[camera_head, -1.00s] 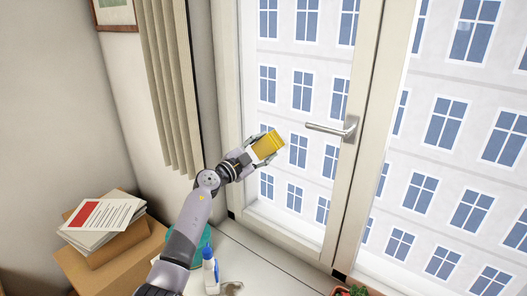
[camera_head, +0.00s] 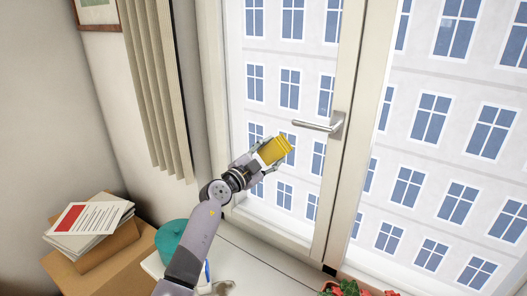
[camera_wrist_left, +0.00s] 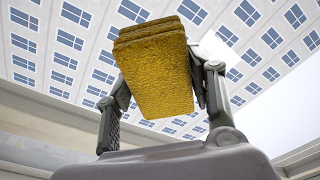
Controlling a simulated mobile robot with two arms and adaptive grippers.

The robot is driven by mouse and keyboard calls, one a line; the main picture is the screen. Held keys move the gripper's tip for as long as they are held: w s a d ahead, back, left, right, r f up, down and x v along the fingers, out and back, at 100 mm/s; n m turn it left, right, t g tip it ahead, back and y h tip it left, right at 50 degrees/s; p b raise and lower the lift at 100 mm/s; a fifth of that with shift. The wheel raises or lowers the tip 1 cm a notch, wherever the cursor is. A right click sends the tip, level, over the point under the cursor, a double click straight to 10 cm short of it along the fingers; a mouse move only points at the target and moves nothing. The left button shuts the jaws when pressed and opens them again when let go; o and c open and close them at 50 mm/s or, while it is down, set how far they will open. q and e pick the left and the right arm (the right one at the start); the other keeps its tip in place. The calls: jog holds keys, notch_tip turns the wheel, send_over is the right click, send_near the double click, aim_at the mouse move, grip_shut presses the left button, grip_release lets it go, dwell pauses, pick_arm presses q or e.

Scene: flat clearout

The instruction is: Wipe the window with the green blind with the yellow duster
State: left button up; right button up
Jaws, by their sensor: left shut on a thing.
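My left gripper (camera_head: 270,158) is shut on the yellow duster (camera_head: 277,150), a thick folded block. It holds the duster in front of the left window pane (camera_head: 262,58), left of and below the window handle (camera_head: 318,126). In the left wrist view the duster (camera_wrist_left: 155,70) is between the two fingers and stands out beyond them. I cannot tell whether the duster touches the glass. No green blind shows; a beige, pleated hanging (camera_head: 152,90) is left of this window. My right gripper is not in view.
A cardboard box (camera_head: 105,268) with papers (camera_head: 90,218) stands at lower left, beside a teal round thing (camera_head: 178,238). A bottle (camera_head: 207,272) is mostly hidden behind my left arm. A red and green potted plant (camera_head: 348,289) is at the bottom edge. The sill (camera_head: 275,268) has free room between.

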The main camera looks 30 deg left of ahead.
pick_arm(q)
jog(key=shift+s+d, duration=0.1)
jog(key=shift+d, duration=0.45)
jog(key=shift+w+a+b, duration=0.2)
jog(key=shift+a+b, duration=0.05)
jog(key=shift+a, duration=1.85)
jog(key=shift+w+a+b, duration=0.2)
jog(key=shift+a+b, duration=0.05)
jog(key=shift+a, duration=1.85)
jog(key=shift+s, duration=0.1)
jog(key=shift+s+a+p, duration=0.15)
jog(key=shift+s+p, duration=0.35)
jog(key=shift+s, duration=2.4)
jog(key=shift+s, duration=0.15)
